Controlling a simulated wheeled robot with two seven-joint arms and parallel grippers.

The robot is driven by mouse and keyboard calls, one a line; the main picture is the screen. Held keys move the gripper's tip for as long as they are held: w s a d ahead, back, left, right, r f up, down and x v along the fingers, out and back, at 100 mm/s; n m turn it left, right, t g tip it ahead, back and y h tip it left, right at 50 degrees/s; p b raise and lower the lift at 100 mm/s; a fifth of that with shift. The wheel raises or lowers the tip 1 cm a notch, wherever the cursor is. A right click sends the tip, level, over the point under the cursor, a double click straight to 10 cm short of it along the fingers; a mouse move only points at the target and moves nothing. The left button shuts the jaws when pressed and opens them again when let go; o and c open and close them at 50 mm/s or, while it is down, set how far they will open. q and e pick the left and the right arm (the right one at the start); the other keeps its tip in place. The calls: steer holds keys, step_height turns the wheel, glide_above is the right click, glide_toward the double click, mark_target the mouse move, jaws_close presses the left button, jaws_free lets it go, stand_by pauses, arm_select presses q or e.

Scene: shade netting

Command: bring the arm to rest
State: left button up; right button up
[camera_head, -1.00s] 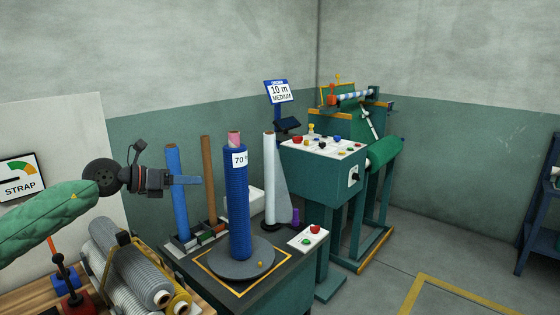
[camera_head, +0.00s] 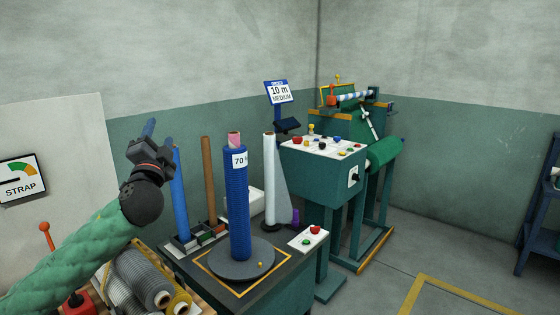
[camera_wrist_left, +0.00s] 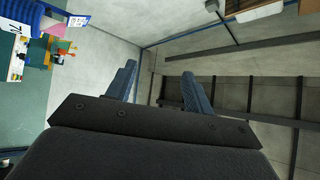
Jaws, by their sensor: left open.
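My left arm, in a green sleeve, comes in from the left in the head view. Its gripper (camera_head: 150,129) points up, in front of the wall and left of the upright blue roll (camera_head: 178,190). In the left wrist view the two blue fingers (camera_wrist_left: 158,88) stand apart with nothing between them, so it is open and empty. That view looks toward the upper wall and ceiling beams. My right gripper is not in view.
A blue netting roll (camera_head: 238,205) stands on a round turntable (camera_head: 262,270). Grey rolls (camera_head: 140,275) lie below my left arm. A brown tube (camera_head: 208,180) and a white tube (camera_head: 269,180) stand behind. A teal machine with a button panel (camera_head: 322,146) is to the right.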

arm_select(q)
steer(key=s+d+f+n+g, duration=0.2)
steer(key=s+f+g, duration=0.2)
steer(key=f, duration=0.8)
steer(key=s+d+f+n+g+h, duration=0.1)
steer(key=s+d+f+n+g, duration=0.25)
steer(key=f, duration=0.75)
steer(key=s+d+f+n+g, duration=0.15)
steer(key=s+f+g, duration=0.35)
steer(key=f, duration=0.7)
steer(key=s+d+f+n+g+h, duration=0.1)
steer(key=s+d+f+g, duration=0.1)
steer(key=s+f, duration=0.6)
steer(key=s+d+f+g+h+p, duration=0.1)
steer(key=s+d+f+g, duration=0.2)
steer(key=s+f, duration=0.6)
steer(key=s+d+f+n+g+h, duration=0.1)
steer(key=s+d+f+g, duration=0.2)
steer(key=s+f, duration=0.6)
steer(key=s, duration=0.7)
steer(key=shift+s+d+f+n+h+p, duration=0.2)
steer(key=shift+s+n+h+p, duration=0.1)
steer(key=shift+s+p, duration=0.1)
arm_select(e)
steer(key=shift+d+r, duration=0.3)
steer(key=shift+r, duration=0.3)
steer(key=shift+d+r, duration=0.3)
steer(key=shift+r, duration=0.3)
